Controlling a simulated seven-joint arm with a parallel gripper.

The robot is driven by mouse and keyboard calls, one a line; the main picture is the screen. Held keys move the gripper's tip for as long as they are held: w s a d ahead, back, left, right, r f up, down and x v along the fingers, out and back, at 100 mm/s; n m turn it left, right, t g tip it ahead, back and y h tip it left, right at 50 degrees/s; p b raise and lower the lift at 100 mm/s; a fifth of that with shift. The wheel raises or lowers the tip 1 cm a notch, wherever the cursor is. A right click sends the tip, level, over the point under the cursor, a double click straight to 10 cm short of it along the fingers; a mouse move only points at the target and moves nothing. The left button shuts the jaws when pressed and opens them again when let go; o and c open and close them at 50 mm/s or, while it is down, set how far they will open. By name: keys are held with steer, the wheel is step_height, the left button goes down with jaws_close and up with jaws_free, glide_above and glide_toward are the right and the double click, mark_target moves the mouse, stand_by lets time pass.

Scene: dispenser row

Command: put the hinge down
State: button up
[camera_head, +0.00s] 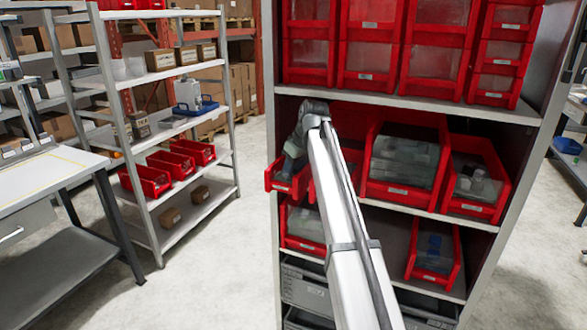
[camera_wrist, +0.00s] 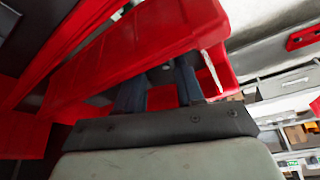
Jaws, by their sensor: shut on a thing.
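My gripper (camera_head: 291,165) is at the small red bin (camera_head: 283,181) at the left end of the cabinet's middle shelf, fingers pointing down toward it. In the wrist view the two dark blue fingers of my gripper (camera_wrist: 160,82) reach down beside red bin walls (camera_wrist: 130,50), a gap between them. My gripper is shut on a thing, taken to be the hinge. The hinge itself cannot be made out; the fingers and bin walls hide it. I cannot tell whether it touches the bin's floor.
Larger red bins (camera_head: 404,160) with grey contents stand right of my arm on the same shelf. Red bins (camera_head: 433,250) and grey crates (camera_head: 303,284) sit below. More red bins fill the shelf above. A rack (camera_head: 187,100) stands left across clear floor.

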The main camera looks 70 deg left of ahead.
steer(key=shift+f, duration=0.1)
steer(key=o, duration=0.8)
steer(key=shift+c, duration=0.2)
steer(key=v, duration=1.2)
